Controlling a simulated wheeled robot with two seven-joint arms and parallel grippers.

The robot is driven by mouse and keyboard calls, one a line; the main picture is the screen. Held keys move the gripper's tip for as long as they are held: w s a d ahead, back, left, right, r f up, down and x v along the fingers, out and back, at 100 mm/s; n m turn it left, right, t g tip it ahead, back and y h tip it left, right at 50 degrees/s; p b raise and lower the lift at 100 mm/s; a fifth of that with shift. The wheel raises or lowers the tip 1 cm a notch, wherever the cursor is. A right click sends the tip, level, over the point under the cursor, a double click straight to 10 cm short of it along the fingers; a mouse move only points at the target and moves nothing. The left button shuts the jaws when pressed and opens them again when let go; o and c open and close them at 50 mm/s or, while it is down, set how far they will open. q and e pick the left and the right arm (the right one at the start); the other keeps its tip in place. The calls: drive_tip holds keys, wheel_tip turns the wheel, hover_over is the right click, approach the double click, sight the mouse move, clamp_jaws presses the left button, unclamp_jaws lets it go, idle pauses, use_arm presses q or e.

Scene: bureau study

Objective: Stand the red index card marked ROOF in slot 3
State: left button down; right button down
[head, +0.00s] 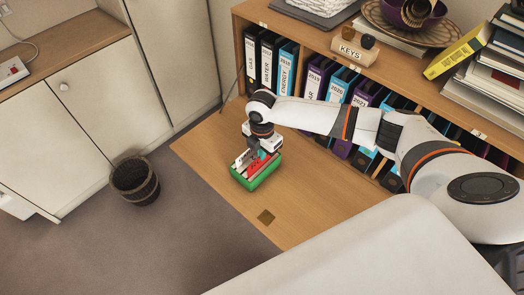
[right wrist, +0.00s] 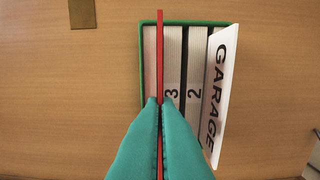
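The green box (head: 262,179) stands on the desk top under my right gripper. In the right wrist view the box (right wrist: 143,60) has pale dividers; labels 3 (right wrist: 172,75) and 2 (right wrist: 195,75) show. A white card marked GARAGE (right wrist: 218,85) leans at the right side of the box. My right gripper (right wrist: 160,105), with teal fingers, is shut on the red card (right wrist: 160,50), seen edge-on just left of label 3. Its ROOF marking is not visible. I cannot tell whether its lower edge is inside a slot or above it. My left gripper is not in view.
Upright binders (head: 268,62) fill the shelf behind the box. A KEYS box (head: 352,48) and a stack of books (head: 490,75) are on top. A small brown square (head: 266,216) lies on the otherwise clear desk front. A basket (head: 134,180) stands on the floor.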

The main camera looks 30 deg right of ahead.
drive_tip(key=shift+f, duration=0.55)
drive_tip(key=c, duration=2.1)
unclamp_jaws()
drive_tip(key=o, duration=0.4)
drive_tip(key=o, duration=0.6)
drive_tip(key=shift+c, duration=0.2)
drive_tip(key=shift+r, duration=0.1)
drive_tip(key=shift+r+p, duration=3.9)
drive_tip(key=shift+r, duration=0.05)
